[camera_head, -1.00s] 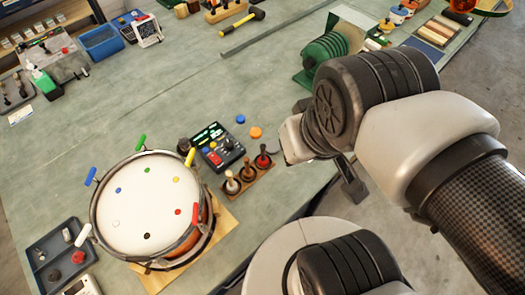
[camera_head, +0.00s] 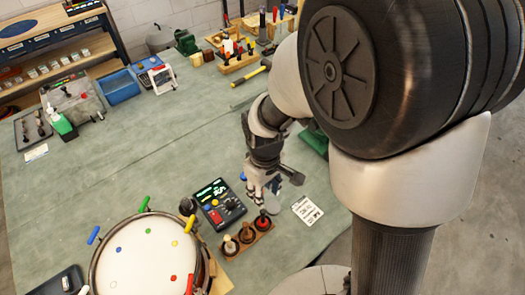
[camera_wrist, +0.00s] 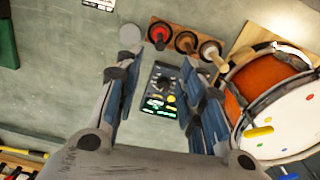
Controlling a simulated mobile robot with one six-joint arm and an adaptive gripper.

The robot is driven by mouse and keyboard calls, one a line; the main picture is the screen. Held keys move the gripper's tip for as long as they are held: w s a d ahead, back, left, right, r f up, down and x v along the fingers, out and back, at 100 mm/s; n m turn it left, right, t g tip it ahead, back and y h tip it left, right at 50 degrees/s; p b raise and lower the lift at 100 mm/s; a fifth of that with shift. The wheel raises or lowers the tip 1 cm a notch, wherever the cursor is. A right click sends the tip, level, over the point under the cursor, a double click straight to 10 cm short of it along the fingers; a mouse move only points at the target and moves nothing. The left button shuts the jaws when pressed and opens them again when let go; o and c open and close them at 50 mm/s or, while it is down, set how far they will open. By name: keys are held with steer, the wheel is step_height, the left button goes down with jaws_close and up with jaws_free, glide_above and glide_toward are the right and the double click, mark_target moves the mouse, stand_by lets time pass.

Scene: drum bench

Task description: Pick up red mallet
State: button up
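The red mallet (camera_head: 262,220) stands head up at the right end of a small wooden rack (camera_head: 243,242), beside a brown mallet (camera_head: 246,233) and a white mallet (camera_head: 230,245). In the wrist view the red mallet (camera_wrist: 161,34) shows at the top, beyond the fingers. My gripper (camera_head: 264,190) hangs above the bench, just behind the rack in the head view. Its fingers are apart in the wrist view (camera_wrist: 168,85), with nothing between them; the control box (camera_wrist: 163,92) shows through the gap.
A drum (camera_head: 140,262) with coloured pegs stands left of the rack. The control box (camera_head: 218,204) sits close behind the rack. A printed card (camera_head: 307,210) lies to the right. The bench behind the control box is largely clear.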

mark_target(263, 217)
step_height(263, 217, down, 12)
steer(key=b, duration=0.3)
step_height(263, 217, down, 6)
steer(key=shift+w+a+r+b, duration=0.15)
steer(key=shift+r+b, duration=0.05)
steer(key=shift+b, duration=0.6)
steer(key=shift+c, duration=0.2)
jaws_close()
